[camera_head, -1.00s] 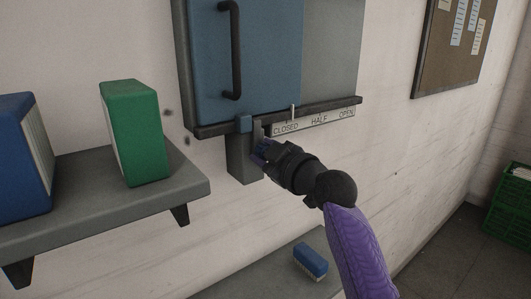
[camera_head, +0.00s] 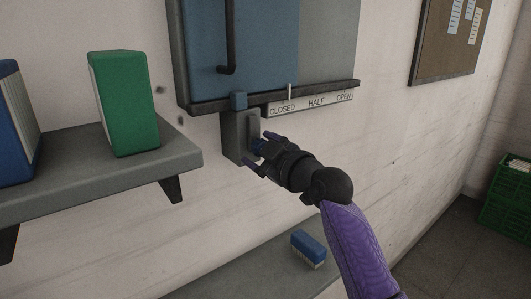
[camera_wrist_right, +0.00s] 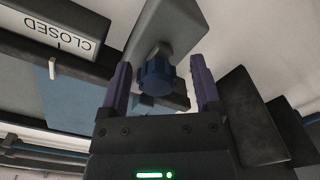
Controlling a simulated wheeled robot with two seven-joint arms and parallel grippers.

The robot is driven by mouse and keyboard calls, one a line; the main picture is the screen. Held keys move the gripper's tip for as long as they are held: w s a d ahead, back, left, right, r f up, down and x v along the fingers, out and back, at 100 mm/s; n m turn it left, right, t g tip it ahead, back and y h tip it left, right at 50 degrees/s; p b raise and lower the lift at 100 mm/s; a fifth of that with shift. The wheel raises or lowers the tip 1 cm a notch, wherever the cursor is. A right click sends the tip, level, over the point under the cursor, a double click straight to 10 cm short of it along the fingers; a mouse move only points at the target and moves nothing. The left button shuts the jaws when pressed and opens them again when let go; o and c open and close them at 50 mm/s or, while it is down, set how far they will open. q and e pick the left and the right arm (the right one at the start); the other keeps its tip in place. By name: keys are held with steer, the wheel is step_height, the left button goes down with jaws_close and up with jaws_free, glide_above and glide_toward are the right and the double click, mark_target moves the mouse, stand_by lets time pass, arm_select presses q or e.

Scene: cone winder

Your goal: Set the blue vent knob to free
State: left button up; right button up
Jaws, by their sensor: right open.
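The blue vent knob (camera_wrist_right: 155,76) is a dark blue ribbed knob on a grey box (camera_head: 230,138) below the blue panel. In the wrist view it sits between the two purple fingers of my right gripper (camera_wrist_right: 161,88), with a gap on each side. In the head view my right gripper (camera_head: 259,149) is open in front of the box, and only a bit of the blue knob (camera_head: 260,146) shows between the fingers. The knob's setting and any "free" mark cannot be made out. My left gripper is not in view.
A scale plate (camera_head: 310,102) reads CLOSED, HALF, OPEN, with a pale pointer near CLOSED. A shelf (camera_head: 90,180) holds a green binder (camera_head: 125,105) and a blue one.

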steer(key=b+v, duration=0.2)
steer(key=v, duration=0.7)
steer(key=shift+s+d+b, duration=0.25)
steer(key=shift+s+b, duration=0.05)
